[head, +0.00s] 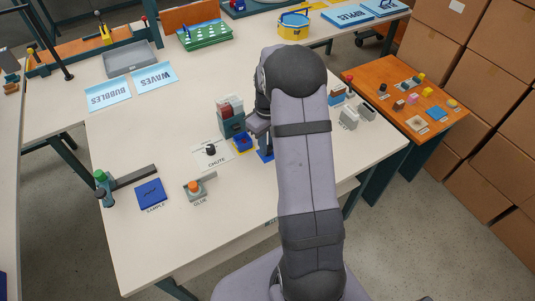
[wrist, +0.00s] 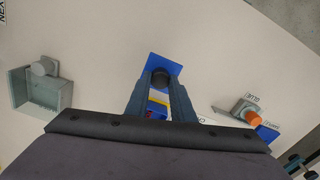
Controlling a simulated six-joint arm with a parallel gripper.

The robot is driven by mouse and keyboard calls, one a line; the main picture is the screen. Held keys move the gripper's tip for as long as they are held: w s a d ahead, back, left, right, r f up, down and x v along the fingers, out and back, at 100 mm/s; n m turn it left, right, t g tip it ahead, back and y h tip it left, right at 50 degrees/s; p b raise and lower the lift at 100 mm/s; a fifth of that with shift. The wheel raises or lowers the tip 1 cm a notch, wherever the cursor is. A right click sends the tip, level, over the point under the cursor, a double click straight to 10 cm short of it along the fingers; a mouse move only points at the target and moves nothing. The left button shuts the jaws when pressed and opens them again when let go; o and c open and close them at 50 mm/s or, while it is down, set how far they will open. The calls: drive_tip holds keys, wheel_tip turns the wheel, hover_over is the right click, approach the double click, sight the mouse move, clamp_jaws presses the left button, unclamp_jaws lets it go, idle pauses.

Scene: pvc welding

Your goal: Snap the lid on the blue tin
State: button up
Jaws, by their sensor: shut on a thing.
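My gripper (wrist: 161,84) is shut on the dark knob of a flat blue square lid (wrist: 171,63). In the head view the lid (head: 265,156) shows as a blue piece under my gripper, partly behind my arm. The blue tin (head: 242,145) stands on a yellow-edged spot at the foot of the chute, left of the lid and apart from it in this view. In the wrist view, blue, yellow and red parts (wrist: 157,109) show between my fingers, mostly hidden. I cannot tell the lid's height above the table.
The grey and red chute unit (head: 231,119) stands just behind the tin. A blue sample (head: 150,193) and an orange-button unit (head: 194,188) are at left. Grey brackets (head: 349,117) stand to the right. The table's front middle is clear.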

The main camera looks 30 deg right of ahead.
drive_tip(key=shift+r, duration=1.85)
drive_tip(key=shift+a+r+p, duration=0.25)
drive_tip(key=shift+r+p, duration=0.05)
drive_tip(key=shift+r, duration=0.05)
drive_tip(key=shift+s+a+p, duration=0.1)
drive_tip(key=shift+a+p, duration=0.2)
drive_tip(key=shift+p, duration=0.1)
drive_tip(key=w+a+f+n+p, duration=0.3)
drive_tip(key=w+a+f+p, duration=0.1)
drive_tip(key=w+p, duration=0.25)
drive_tip(key=w+d+r+n, duration=0.1)
drive_tip(key=w+r+n, duration=0.3)
drive_tip(key=n, duration=1.1)
drive_tip(key=shift+w+d+r, duration=0.15)
drive_tip(key=shift+w+d, duration=0.1)
drive_tip(key=shift+w, duration=0.55)
drive_tip(key=shift+f+b, duration=2)
drive_tip(key=shift+f, duration=1.2)
